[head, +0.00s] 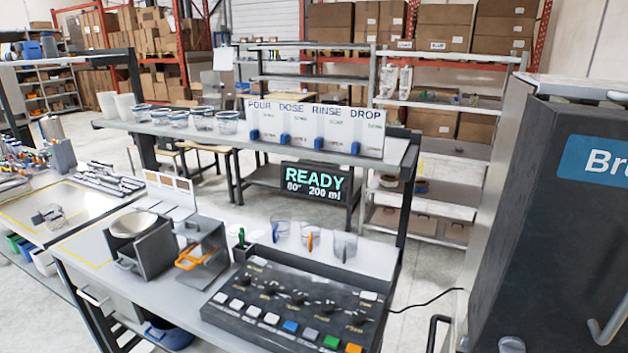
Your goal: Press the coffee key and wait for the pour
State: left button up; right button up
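A dark key panel (300,300) lies on the bench at front centre. Its front row has several white keys, a blue key (290,326), a grey key (311,334), a green key (332,342) and an orange key (354,349). Labels are too small to read, so I cannot tell which is the coffee key. A display (313,184) behind reads READY, 60° and 200 ml. A dark machine (560,220) marked "Bru", cut off by the frame, stands at right. I cannot see a pour. Neither of my grippers is in view.
Three clear cups stand behind the panel, one with an orange handle (309,241). A shelf (390,150) above carries lidded bowls and a POUR, DOSE, RINSE, DROP board (315,125). A metal box (140,245) and an orange-handled holder (205,262) stand left of the panel.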

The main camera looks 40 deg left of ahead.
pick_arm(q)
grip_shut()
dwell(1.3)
